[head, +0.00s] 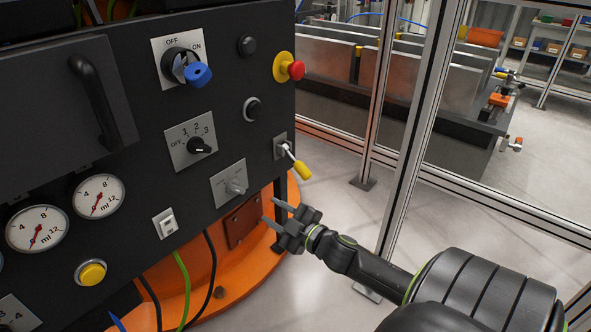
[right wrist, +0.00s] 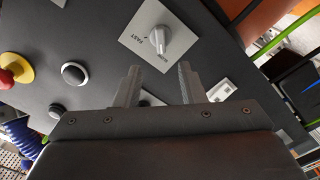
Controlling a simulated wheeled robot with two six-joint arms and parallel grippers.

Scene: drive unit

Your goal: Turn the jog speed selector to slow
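The jog speed selector is a light grey knob (head: 237,187) on a square grey plate (head: 220,190), low on the right part of the dark panel. In the right wrist view the knob (right wrist: 181,43) stands out from its plate (right wrist: 143,22), which reads FAST; a second label is partly legible. I cannot tell for sure where the knob points. My right gripper (head: 270,211) is open and empty, to the right of and below the knob. In the right wrist view the fingertips (right wrist: 158,68) are apart, with the knob beyond them. My left gripper is not in view.
Nearby on the panel are a 1-2-3 rotary switch (head: 201,146), a yellow-tipped lever (head: 299,166), a red emergency button (head: 295,70), a blue-handled ON/OFF switch (head: 197,75) and a small socket (head: 168,224). A metal fence post (head: 412,140) stands to the right.

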